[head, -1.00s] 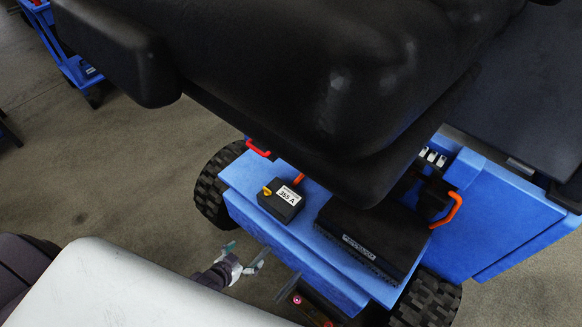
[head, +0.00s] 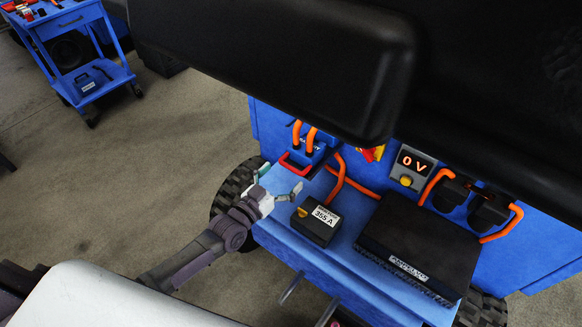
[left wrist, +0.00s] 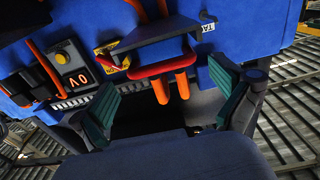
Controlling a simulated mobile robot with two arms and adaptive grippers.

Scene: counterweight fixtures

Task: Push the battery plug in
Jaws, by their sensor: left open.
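The battery plug (head: 312,141) is a blue block with two orange cables and a red handle (head: 291,165), at the front of the blue vehicle. How deep it sits in its socket I cannot tell. In the left wrist view the red handle (left wrist: 163,69) is ahead, between and beyond my fingers, with the orange cables beside it. My left gripper (head: 279,182) is open and empty, just short of the handle in the head view. Its teal-padded fingers show apart in the left wrist view (left wrist: 166,103). My right gripper is not seen.
A charger display (head: 413,166) reads 0 V. A black box labelled 355 A (head: 316,224) and a larger black case (head: 418,250) sit on the blue deck (head: 345,282). A black overhang (head: 275,60) covers the upper area. A blue cart (head: 63,55) stands far left.

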